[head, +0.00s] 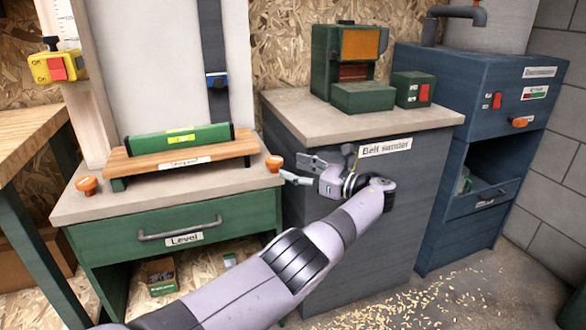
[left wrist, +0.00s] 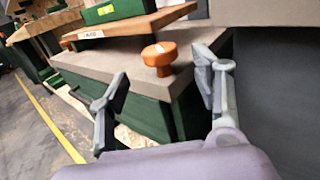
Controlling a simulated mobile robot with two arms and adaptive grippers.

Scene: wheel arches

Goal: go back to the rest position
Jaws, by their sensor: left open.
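My left gripper (head: 298,170) is open and empty in the head view. It hovers in front of the gap between the green level cabinet and the grey belt sander cabinet. In the left wrist view its two fingers (left wrist: 162,100) stand wide apart, with an orange knob (left wrist: 159,57) beyond them. The same orange knob (head: 274,163) sits on the right corner of the level cabinet's top in the head view, just left of the fingertips and seemingly apart from them. My right gripper is in neither view.
The green level (head: 180,141) lies on a wooden board (head: 130,163) on the level cabinet (head: 115,243). The belt sander cabinet (head: 360,245) stands close beside my left arm. A blue cabinet (head: 455,110) is at the right. A workbench (head: 25,135) is at the left. Shavings (head: 410,305) litter the floor.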

